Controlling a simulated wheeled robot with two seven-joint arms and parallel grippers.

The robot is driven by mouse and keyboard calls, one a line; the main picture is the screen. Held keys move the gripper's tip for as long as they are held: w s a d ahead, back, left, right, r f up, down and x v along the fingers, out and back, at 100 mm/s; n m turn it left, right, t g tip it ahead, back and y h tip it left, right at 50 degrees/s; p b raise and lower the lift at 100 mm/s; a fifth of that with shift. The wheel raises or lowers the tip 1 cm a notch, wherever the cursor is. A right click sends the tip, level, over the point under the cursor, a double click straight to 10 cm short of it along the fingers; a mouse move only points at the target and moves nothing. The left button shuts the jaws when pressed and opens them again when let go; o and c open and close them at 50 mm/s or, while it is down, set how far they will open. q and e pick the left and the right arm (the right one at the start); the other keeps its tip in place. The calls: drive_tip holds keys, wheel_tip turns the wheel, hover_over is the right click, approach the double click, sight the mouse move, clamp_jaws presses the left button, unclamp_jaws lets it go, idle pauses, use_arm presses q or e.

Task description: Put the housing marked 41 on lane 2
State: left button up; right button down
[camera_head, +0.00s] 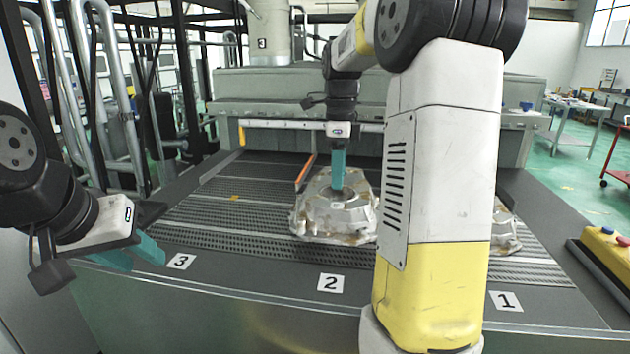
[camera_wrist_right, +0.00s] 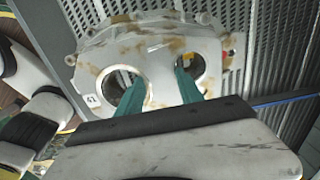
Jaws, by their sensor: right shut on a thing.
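A grey, brown-stained cast housing (camera_head: 335,212) sits on the perforated deck behind the label 2 (camera_head: 330,283). My right gripper (camera_head: 338,172) points down onto it. In the right wrist view the gripper's teal fingers (camera_wrist_right: 158,92) reach into two round openings of the housing (camera_wrist_right: 150,50) and are shut on the wall between them. A small white tag (camera_wrist_right: 91,100) on it starts with 4; its second digit is hard to read. My left gripper (camera_head: 138,252) is open and empty at the front left, near the label 3 (camera_head: 181,261).
Another casting (camera_head: 506,232) is partly hidden behind my right arm, on the side of the label 1 (camera_head: 506,301). An orange bar (camera_head: 305,172) stands left of the held housing. A yellow button box (camera_head: 605,250) is at the right.

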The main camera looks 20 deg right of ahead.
sight(347, 170)
drive_tip(key=w+d, duration=0.1)
drive_tip(key=w, duration=0.1)
drive_tip(key=w+d, duration=0.1)
drive_tip(key=d, duration=0.1)
drive_tip(key=w+d, duration=0.1)
drive_tip(key=w, duration=0.1)
drive_tip(key=shift+w+d+f, duration=0.15)
drive_tip(key=shift+w+f, duration=0.1)
drive_tip(key=shift+w, duration=0.1)
drive_tip(key=shift+w+d+f, duration=0.1)
drive_tip(key=shift+w+f, duration=0.05)
drive_tip(key=shift+f, duration=1.6)
drive_tip(key=shift+f, duration=0.1)
drive_tip(key=c, duration=0.8)
unclamp_jaws()
drive_tip(key=shift+o, duration=0.2)
